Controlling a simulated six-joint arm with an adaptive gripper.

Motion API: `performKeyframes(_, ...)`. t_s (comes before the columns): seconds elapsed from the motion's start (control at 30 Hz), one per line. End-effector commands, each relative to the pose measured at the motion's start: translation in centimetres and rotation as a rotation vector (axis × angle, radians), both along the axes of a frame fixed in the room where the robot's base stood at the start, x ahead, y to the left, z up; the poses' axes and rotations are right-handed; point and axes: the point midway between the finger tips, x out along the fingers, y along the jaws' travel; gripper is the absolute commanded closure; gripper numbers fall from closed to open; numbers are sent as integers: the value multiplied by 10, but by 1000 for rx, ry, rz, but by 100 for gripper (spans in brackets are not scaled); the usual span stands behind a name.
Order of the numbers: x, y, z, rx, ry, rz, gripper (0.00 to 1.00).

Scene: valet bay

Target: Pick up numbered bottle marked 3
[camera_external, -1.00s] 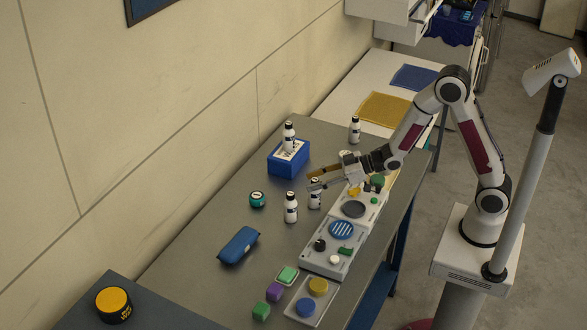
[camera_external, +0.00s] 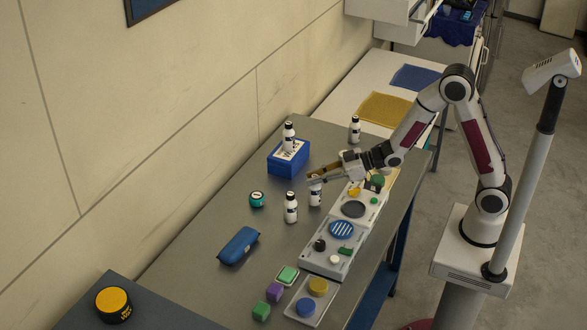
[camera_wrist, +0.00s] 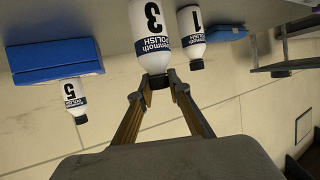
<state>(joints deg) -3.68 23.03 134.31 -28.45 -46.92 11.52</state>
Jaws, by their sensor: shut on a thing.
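The bottle marked 3 (camera_wrist: 153,35) is white with a dark label band and a black cap. It stands upright on the grey bench in the external view (camera_external: 315,196); the wrist view is upside down. My gripper (camera_wrist: 158,82) is shut on its black cap, one finger at each side. In the external view my gripper (camera_external: 311,179) is right at the bottle's top and hides the cap.
The bottle marked 1 (camera_wrist: 191,25) stands close by, also in the external view (camera_external: 291,208). The bottle marked 5 (camera_wrist: 72,98) stands on a blue box (camera_external: 288,160). A teal-lidded jar (camera_external: 257,200), a blue pouch (camera_external: 239,245) and a grey panel (camera_external: 317,263) are around.

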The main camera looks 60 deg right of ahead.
Motion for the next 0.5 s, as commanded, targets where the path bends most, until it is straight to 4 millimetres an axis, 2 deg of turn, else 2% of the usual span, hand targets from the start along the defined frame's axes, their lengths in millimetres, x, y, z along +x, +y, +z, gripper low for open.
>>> performKeyframes(0.5,0,0,61,-1,-6,1,100)
